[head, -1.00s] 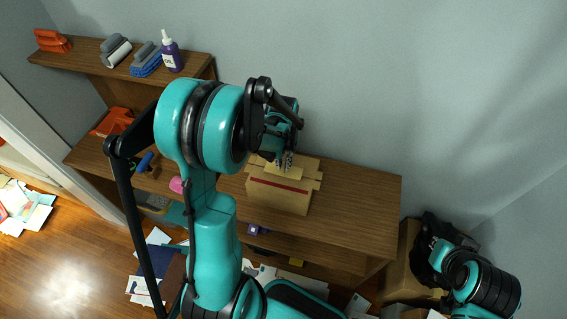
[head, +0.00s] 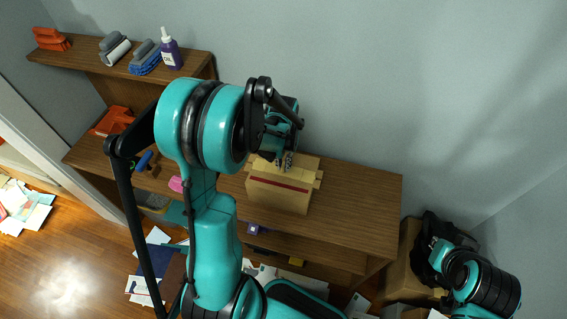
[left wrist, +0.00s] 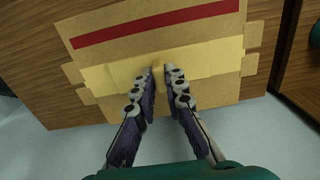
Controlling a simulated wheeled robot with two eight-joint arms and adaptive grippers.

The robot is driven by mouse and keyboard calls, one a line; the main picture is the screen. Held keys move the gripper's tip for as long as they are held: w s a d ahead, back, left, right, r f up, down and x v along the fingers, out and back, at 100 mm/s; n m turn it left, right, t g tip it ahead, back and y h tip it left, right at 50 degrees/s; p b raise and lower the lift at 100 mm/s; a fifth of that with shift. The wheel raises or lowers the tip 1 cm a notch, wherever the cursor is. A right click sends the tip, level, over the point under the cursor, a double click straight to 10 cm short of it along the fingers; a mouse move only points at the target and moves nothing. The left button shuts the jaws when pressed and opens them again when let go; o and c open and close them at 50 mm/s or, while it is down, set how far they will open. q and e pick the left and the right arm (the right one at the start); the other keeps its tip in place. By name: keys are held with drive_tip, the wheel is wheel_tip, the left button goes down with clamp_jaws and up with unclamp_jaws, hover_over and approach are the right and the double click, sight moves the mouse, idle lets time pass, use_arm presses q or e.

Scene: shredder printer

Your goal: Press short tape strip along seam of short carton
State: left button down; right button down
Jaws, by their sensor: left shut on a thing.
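The short carton (head: 280,193) is a tan box with a red stripe, standing on the wooden desk. Its top also shows close up in the left wrist view (left wrist: 200,34), with small flaps at the sides. A pale yellow tape strip (left wrist: 215,60) lies across the carton top, roughly parallel to the red stripe. My left gripper (left wrist: 158,78) is over the middle of the strip, its fingertips close together with a bit of pale yellow between them. In the head view the left gripper (head: 286,160) is at the carton's top, partly hidden by my arm. My right gripper is not clearly seen.
The desk top (head: 355,210) is clear to the right of the carton. A shelf at back left holds a purple bottle (head: 170,54) and brushes. An orange item (head: 112,121) and a pink item (head: 176,184) lie on the desk's left. Papers lie on the floor.

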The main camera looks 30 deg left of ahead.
use_arm(q)
drive_tip(key=c, duration=1.5)
unclamp_jaws()
wheel_tip(320, 180, up, 12)
drive_tip(key=s+d+m+t+b, duration=0.2)
drive_tip(key=s+d+t+b, duration=0.2)
drive_tip(key=s+d+t, duration=0.3)
drive_tip(key=s+d, duration=0.3)
drive_tip(key=s, duration=0.1)
drive_tip(key=shift+d+f+m, duration=0.2)
drive_tip(key=shift+d+m, duration=0.1)
drive_tip(key=shift+m, duration=0.1)
